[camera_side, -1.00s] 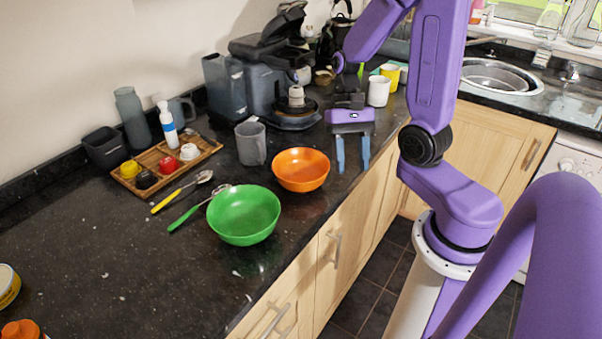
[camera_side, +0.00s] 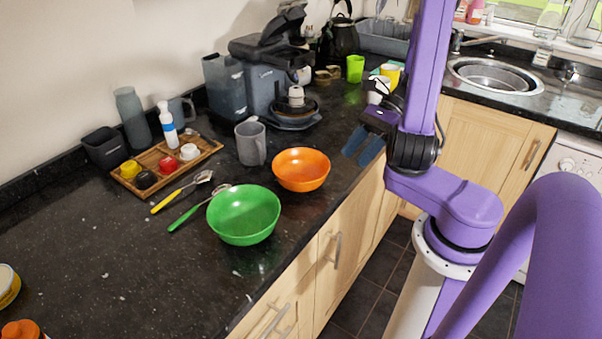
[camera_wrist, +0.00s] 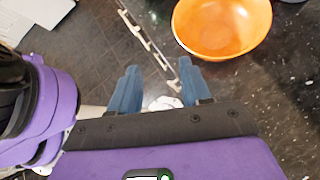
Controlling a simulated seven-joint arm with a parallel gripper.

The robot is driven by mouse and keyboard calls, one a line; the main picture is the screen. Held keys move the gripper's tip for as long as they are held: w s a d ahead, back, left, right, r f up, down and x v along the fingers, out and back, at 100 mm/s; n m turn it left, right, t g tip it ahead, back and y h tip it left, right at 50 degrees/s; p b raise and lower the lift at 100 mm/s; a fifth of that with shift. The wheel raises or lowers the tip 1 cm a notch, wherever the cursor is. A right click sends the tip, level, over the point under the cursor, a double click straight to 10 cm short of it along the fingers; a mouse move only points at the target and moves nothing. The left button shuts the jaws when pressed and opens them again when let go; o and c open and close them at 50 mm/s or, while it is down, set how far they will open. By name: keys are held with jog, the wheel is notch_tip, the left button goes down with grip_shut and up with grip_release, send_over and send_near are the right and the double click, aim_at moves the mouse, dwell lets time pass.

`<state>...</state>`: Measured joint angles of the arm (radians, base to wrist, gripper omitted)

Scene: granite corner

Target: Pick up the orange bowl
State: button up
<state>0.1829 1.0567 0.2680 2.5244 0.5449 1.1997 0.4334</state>
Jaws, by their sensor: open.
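The orange bowl (camera_side: 301,170) sits upright on the dark counter, behind and to the right of the green bowl. It also shows at the top right of the wrist view (camera_wrist: 222,27), with its upper edge cut off. My gripper (camera_side: 363,147) is above the counter's front edge, to the right of the orange bowl and apart from it. In the wrist view my gripper (camera_wrist: 158,88) shows two blue fingers spread apart with nothing between them. The bowl lies beyond the right finger there.
The green bowl (camera_side: 244,215) stands close to the orange bowl. A grey mug (camera_side: 251,143) is behind it. Two spoons (camera_side: 183,191) lie left, beside a wooden tray (camera_side: 166,166) with small cups. The coffee machine (camera_side: 278,75) stands at the back. The counter's front left is mostly clear.

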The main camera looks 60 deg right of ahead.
jog(key=s+d+m+t+h, duration=0.6)
jog(key=m+t, duration=0.4)
jog(key=m, duration=0.5)
jog(key=shift+h, duration=0.4)
jog(key=shift+a+r+x, duration=0.15)
jog(key=shift+a+x, duration=0.05)
jog(key=shift+x, duration=2.75)
jog(key=shift+a+r+x, duration=0.1)
jog(key=shift+a+x, duration=0.05)
jog(key=shift+x, duration=2.85)
jog(key=shift+a+r+x, duration=0.15)
jog(key=shift+a+x, duration=0.05)
jog(key=shift+x, duration=2.75)
grip_shut()
